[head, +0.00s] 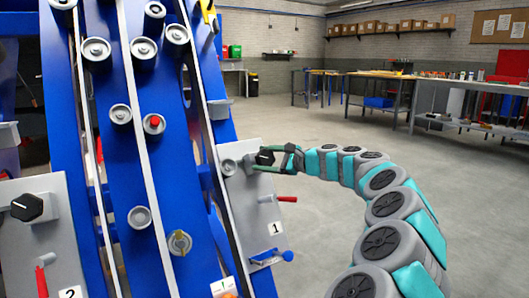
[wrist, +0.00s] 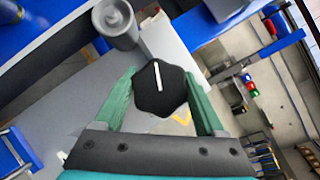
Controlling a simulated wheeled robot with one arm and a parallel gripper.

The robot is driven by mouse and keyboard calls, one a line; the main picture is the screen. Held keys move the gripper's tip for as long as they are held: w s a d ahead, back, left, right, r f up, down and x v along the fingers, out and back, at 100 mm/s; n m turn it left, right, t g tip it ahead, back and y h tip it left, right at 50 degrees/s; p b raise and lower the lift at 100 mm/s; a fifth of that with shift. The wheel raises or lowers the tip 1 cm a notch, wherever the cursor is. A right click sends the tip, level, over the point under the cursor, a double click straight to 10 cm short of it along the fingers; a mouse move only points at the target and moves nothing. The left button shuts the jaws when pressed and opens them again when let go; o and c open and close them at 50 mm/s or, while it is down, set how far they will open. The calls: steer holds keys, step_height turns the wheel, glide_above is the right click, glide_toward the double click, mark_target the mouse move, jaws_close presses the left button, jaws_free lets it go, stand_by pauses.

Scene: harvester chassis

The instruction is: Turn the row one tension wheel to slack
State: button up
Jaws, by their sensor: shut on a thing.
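The row one tension wheel is a black lobed knob (head: 264,157) with a white line on its face, on the grey panel marked 1 (head: 252,215). In the wrist view the black knob (wrist: 160,88) sits between my two green fingers, its white line running nearly upright, tilted slightly left at the top. My gripper (head: 270,160) is shut on the knob from the right side. It also shows in the wrist view (wrist: 160,100). A grey cylinder (wrist: 116,22) stands just beyond the knob. No slack mark is readable in either view.
A red lever (head: 285,199) and a blue handle (head: 287,255) stick out of the same panel below the knob. A second panel marked 2 (head: 45,240) with its own black knob (head: 27,207) is at left. Open floor (head: 320,220) lies right of the blue chassis.

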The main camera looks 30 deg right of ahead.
steer(key=n+g+p, duration=0.1)
steer(key=n, duration=0.1)
steer(key=n+g+p, duration=0.1)
steer(key=n, duration=0.2)
steer(key=shift+g+y, duration=0.3)
steer(key=shift+y, duration=0.1)
steer(key=n+g, duration=0.1)
steer(key=n, duration=0.1)
steer(key=n+g+p, duration=0.1)
steer(key=n, duration=0.2)
steer(key=shift+f+g, duration=0.2)
steer(key=shift+g, duration=0.2)
steer(key=n+g+h, duration=0.1)
steer(key=n, duration=0.1)
steer(key=n+g, duration=0.1)
steer(key=n, duration=0.1)
steer(key=shift+s+f+h, duration=0.1)
steer(key=shift+h, duration=0.3)
steer(key=shift+f+n+g+h+b, duration=0.1)
steer(key=shift+n+g+h+b, duration=0.6)
steer(key=shift+n, duration=0.9)
steer(key=shift+s, duration=0.1)
steer(key=o, duration=1.3)
steer(key=shift+r, duration=0.2)
